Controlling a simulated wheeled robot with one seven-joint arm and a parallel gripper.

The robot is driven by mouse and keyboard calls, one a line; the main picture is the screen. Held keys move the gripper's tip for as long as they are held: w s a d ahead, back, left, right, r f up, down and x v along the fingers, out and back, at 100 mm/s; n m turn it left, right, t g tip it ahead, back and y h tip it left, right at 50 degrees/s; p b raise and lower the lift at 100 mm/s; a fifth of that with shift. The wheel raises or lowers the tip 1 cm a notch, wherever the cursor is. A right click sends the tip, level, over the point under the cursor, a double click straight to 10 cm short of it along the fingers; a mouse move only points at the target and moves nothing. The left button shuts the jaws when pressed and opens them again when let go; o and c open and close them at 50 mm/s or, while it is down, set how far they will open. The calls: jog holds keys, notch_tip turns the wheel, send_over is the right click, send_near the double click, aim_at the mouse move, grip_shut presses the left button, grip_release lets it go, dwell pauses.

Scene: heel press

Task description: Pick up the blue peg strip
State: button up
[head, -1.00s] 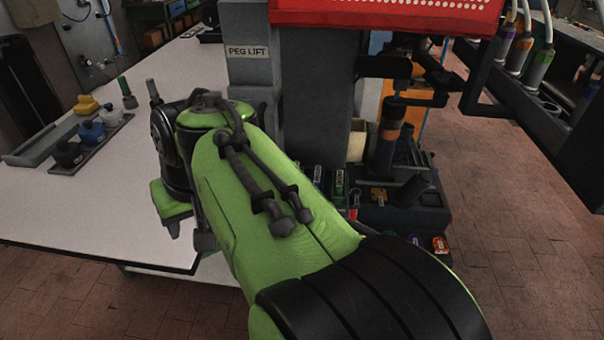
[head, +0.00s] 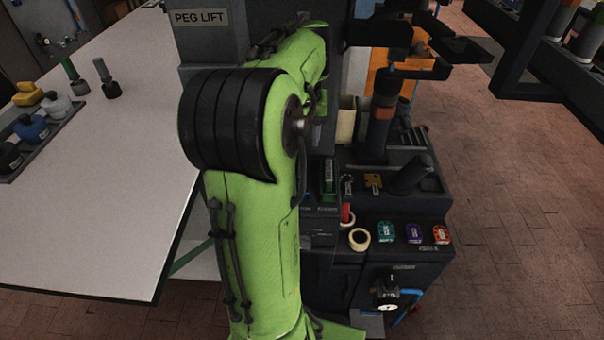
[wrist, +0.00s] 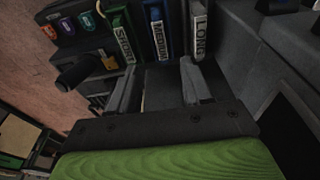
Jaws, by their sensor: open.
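The blue peg strip (wrist: 157,30), labelled MEDIUM, stands in a rack at the top of the wrist view. It is between a green strip (wrist: 122,35) labelled SHORT and a grey strip (wrist: 198,28) labelled LONG. My gripper (wrist: 158,66) is open and empty, its two fingers apart just short of the blue strip and roughly in line with it. I see no contact.
The dark press base carries a tape roll (head: 359,239), a slanted black cylinder (head: 411,175) and coloured pucks (head: 387,231). A tall press column (head: 380,125) rises behind. The white table (head: 100,200) on the left is mostly clear, with bottles in a tray (head: 15,165).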

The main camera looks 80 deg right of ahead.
jog(key=b, duration=0.2)
send_over(302, 167)
jog(key=f, duration=0.6)
jog(key=shift+a+f, duration=0.15)
jog(key=shift+a, duration=0.05)
jog(key=f, duration=0.1)
jog(key=f+b, duration=0.1)
jog(key=f, duration=0.1)
jog(key=f+b, duration=0.1)
jog(key=f, duration=0.1)
jog(key=shift+d+f, duration=0.25)
jog(key=shift+r, duration=0.1)
grip_shut()
